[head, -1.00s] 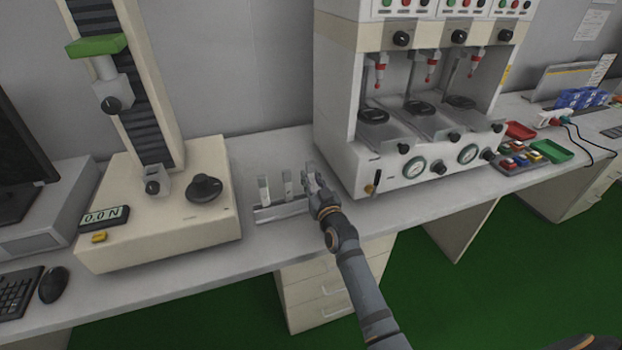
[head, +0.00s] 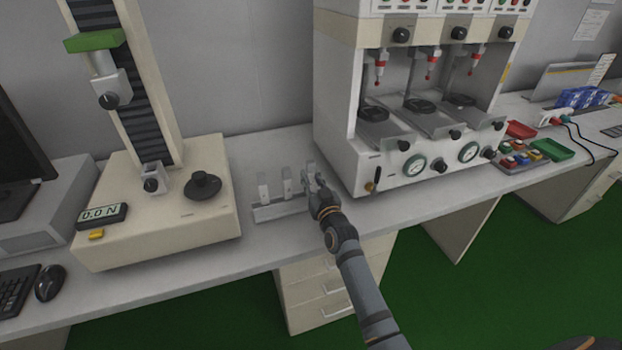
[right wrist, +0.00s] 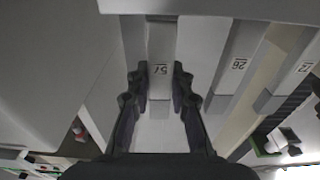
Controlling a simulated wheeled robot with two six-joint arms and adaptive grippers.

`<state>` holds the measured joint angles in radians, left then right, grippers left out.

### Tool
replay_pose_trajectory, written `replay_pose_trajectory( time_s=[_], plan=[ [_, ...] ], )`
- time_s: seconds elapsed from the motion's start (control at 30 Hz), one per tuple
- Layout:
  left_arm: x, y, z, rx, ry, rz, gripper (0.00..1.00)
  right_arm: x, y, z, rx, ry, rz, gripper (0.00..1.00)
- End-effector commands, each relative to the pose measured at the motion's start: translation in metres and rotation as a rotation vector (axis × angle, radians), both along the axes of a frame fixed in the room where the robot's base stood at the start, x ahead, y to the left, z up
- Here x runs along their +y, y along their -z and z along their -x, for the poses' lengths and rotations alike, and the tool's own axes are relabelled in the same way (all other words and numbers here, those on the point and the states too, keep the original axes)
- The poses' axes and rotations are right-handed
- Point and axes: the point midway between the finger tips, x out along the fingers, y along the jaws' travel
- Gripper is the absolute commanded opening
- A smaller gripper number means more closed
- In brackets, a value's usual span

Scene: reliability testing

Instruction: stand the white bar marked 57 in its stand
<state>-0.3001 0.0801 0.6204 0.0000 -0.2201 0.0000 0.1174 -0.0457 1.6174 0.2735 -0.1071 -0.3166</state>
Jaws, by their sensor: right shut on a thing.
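The white bar marked 57 (right wrist: 160,50) is between the two fingers of my right gripper (right wrist: 160,85) in the right wrist view. In the head view the bar (head: 311,168) stands roughly upright at the right end of the low grey stand (head: 280,211). My right gripper (head: 315,184) is shut on it from the front. The fingers and hand hide its lower part, so I cannot tell whether its foot is seated. My left gripper is out of view.
Two other white bars stand in the stand, the left one (head: 264,188) and the middle one (head: 287,184), close beside. A beige force tester (head: 160,215) is to the left. A white test machine (head: 345,110) is close on the right.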

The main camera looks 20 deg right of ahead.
Motion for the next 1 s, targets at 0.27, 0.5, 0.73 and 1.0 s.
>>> replay_pose_trajectory(
  time_s=[0.27, 0.5, 0.73, 1.0],
  plan=[
    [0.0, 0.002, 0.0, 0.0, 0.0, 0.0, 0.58, 0.001, 0.015, 0.002, 0.03, -0.003, -0.002, 0.47],
    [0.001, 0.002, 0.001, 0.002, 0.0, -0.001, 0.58, 0.001, 0.016, 0.004, 0.03, -0.003, -0.003, 0.47],
    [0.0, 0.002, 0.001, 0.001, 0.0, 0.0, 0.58, 0.0, 0.017, 0.041, 0.028, -0.003, -0.003, 0.47],
    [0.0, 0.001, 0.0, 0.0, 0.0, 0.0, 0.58, -0.002, 0.012, 0.102, 0.011, -0.002, -0.001, 0.47]
  ],
)
